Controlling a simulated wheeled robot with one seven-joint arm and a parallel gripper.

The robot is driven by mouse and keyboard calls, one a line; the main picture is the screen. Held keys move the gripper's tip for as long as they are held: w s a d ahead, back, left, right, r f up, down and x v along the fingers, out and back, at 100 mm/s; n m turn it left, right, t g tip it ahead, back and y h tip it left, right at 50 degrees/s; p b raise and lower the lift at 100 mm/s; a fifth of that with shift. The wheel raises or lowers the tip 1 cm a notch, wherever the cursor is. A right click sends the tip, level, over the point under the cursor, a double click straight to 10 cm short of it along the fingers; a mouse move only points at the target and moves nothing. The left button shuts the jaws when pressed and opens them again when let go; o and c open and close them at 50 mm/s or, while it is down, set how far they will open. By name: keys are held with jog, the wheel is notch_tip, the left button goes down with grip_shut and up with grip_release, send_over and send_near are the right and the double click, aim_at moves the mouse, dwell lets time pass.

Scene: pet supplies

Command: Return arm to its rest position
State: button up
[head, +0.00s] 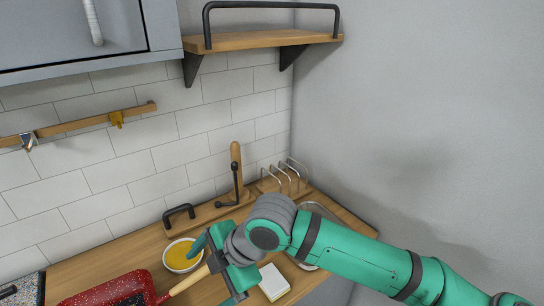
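My teal and grey arm (345,252) reaches in from the lower right over the wooden counter. My gripper (214,270) is at its end, low in the middle of the head view. The gripper is seen from behind and above, and whether its fingers are open or shut is not clear. A red speckled pan (112,290) lies at the lower left, cut off by the frame edge. Its light wooden handle (188,281) runs up to the gripper in the picture; contact cannot be told.
A white bowl with yellow contents (181,255) stands close left of the gripper. A pale yellow-white block (273,282) lies right of it. A wire rack (288,178) and wooden board (237,167) stand behind. A shelf (262,40) and cabinet (70,30) hang above. Grey wall (430,120) bounds the right.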

jog(key=w+a+r+m+t+y, duration=0.4)
jog(key=a+r+m+t+y, duration=0.2)
jog(key=a+r+y, duration=0.75)
jog(key=w+d+f+m+t+h, duration=0.3)
jog(key=d+f+m+t+h, duration=0.3)
jog(key=d+m+t+h, duration=0.55)
jog(key=s+d+f+m+t+h, duration=0.1)
jog(key=s+d+f+m+h, duration=0.2)
jog(key=f+m, duration=0.3)
jog(key=s+d+f+m+h, duration=0.3)
jog(key=s+f+m, duration=0.15)
jog(key=f, duration=0.45)
jog(key=s+d+f+g+h, duration=0.1)
jog(key=s+d+f, duration=0.2)
jog(key=s, duration=0.6)
jog(key=s+d+f+n+g+h, duration=0.1)
jog(key=s+d+f+g, duration=0.1)
jog(key=s+f, duration=0.4)
jog(key=s+d+f+n+g, duration=0.1)
jog(key=s+d+f, duration=0.4)
jog(key=s, duration=0.6)
jog(key=shift+s+h, duration=0.35)
jog(key=shift+h, duration=0.05)
